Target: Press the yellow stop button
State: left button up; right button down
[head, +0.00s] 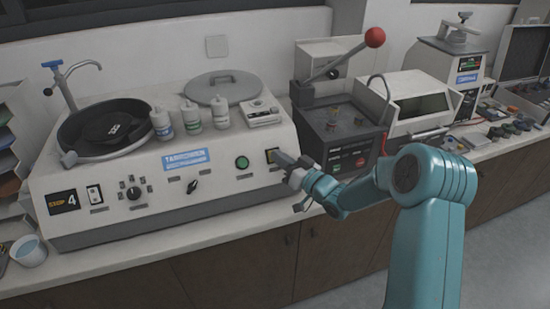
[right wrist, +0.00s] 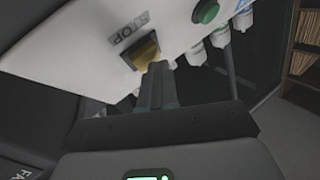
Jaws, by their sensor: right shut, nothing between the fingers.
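The yellow stop button (head: 271,155) is on the sloped front panel of the white machine (head: 120,215), partly hidden by my right gripper (head: 281,158) in the head view. In the right wrist view the square yellow button (right wrist: 142,52) sits below a grey label reading STOP (right wrist: 130,27). My right gripper (right wrist: 159,67) is shut and empty, with its fingertips right at the lower edge of the button. I cannot tell whether they touch it or are just in front. My left gripper is not in view.
A green round button (head: 242,162) is left of the yellow one; it also shows in the right wrist view (right wrist: 205,11). A dark press (head: 340,130) with a red-knobbed lever (head: 375,38) stands to the right. Several bottles (head: 192,117) stand above the panel.

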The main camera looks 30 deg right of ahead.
jog(key=shift+s, duration=0.1)
jog(key=s+a+r, duration=0.1)
jog(key=s+r, duration=0.2)
jog(key=s, duration=0.1)
jog(key=shift+s+r, duration=0.3)
jog(key=shift+s, duration=0.05)
dwell(0.8)
